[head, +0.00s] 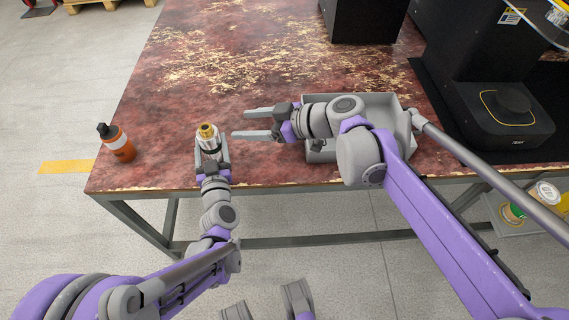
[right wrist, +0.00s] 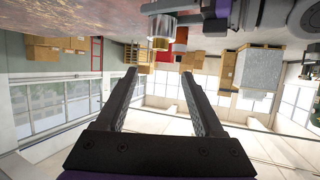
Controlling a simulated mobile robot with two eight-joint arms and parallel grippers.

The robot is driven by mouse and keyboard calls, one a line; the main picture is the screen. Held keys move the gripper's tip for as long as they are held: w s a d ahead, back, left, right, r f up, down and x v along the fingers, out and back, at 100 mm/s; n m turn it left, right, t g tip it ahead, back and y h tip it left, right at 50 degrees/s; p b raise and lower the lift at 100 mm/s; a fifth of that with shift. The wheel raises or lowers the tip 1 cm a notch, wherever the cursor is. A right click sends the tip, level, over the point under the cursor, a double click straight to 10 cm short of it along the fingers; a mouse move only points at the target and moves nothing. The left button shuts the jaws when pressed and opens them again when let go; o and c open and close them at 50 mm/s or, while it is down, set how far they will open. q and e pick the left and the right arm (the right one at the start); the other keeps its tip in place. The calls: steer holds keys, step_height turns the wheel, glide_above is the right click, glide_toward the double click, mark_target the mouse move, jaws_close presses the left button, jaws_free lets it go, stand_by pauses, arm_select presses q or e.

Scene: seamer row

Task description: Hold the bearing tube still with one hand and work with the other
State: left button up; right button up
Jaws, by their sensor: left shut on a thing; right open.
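The bearing tube (head: 208,138) is a short silvery cylinder with a brass-coloured top, near the table's front left. My left gripper (head: 211,150) is shut on it from the front, and the fingers partly hide its lower part. My right gripper (head: 240,124) is open and empty, to the right of the tube and apart from it, with its fingers pointing left. In the right wrist view the open fingers of my right gripper (right wrist: 160,90) show with nothing between them. The tube also shows at the top of that view, with its brass end (right wrist: 162,43).
An orange bottle with a dark cap (head: 118,143) stands at the table's left edge. A grey tray (head: 398,105) lies behind my right arm, which hides part of it. Black machines (head: 480,90) stand at the right. The worn red table (head: 250,60) is clear toward the back.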

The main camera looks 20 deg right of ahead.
steer(key=s+d+f+m+g+h, duration=0.2)
steer(key=s+d+f+m+h, duration=0.2)
steer(key=s+f, duration=0.5)
steer(key=s+d+f+m+g+h, duration=0.2)
steer(key=s+d+f+m+h, duration=0.2)
steer(key=s+f, duration=0.5)
steer(key=s+m+h, duration=0.2)
steer(key=s, duration=0.2)
steer(key=shift+s, duration=0.35)
arm_select(q)
steer(key=o, duration=1.5)
